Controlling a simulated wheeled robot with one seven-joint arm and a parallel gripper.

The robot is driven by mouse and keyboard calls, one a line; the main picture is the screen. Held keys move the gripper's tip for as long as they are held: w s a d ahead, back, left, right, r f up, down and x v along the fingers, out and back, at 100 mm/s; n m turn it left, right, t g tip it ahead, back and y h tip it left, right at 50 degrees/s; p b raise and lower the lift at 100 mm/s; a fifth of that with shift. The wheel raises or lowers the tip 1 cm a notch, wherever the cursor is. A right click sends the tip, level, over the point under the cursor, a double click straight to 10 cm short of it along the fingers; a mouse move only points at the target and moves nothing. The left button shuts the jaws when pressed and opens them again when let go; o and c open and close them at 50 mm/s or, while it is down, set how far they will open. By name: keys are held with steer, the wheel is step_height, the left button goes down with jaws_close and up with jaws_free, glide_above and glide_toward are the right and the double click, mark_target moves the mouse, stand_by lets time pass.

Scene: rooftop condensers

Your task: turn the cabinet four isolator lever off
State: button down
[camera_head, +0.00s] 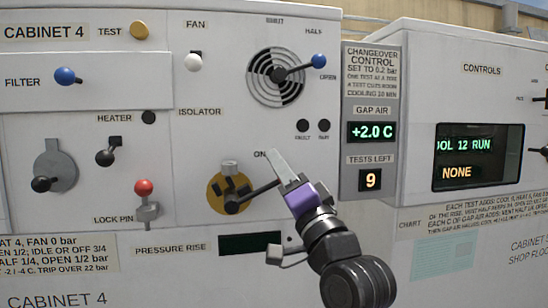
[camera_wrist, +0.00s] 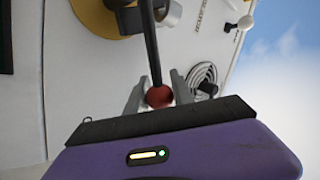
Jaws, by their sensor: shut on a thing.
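The isolator lever (camera_head: 258,190) is a dark bar on a round yellow plate (camera_head: 214,193) of cabinet 4. It points right and slightly up from its hub, below the ON label (camera_head: 259,154). My gripper (camera_head: 281,172) is at the lever's outer end, which it hides in the head view. In the wrist view the lever (camera_wrist: 151,45) ends in a red knob (camera_wrist: 158,96). The gripper's two grey fingers (camera_wrist: 157,90) are shut on this knob, one on each side. The lock pin (camera_head: 146,205), with a red knob on top, is left of the plate.
A vent lever with a blue knob (camera_head: 319,62) is above right. The changeover panel (camera_head: 371,130) stands out right of my gripper, reading +2.0 C and tests left 9. The heater lever (camera_head: 105,158) and filter lever (camera_head: 64,76) are left. A dark pressure rise display (camera_head: 249,243) is below.

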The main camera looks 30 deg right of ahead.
steer(key=shift+s+d+f+m+h+b, duration=0.1)
steer(key=shift+d+f+m+h+b, duration=0.1)
steer(key=shift+f+m+h+b, duration=0.8)
steer(key=shift+s+d+f+m+h+b, duration=0.1)
steer(key=shift+d+f+m+h+b, duration=0.25)
steer(key=shift+m+h, duration=1.2)
steer(key=shift+s+d+f+m+h+b, duration=0.1)
steer(key=shift+f+m+h+b, duration=0.65)
steer(key=shift+m, duration=1.1)
steer(key=shift+f, duration=0.1)
steer(key=c, duration=1.1)
jaws_free()
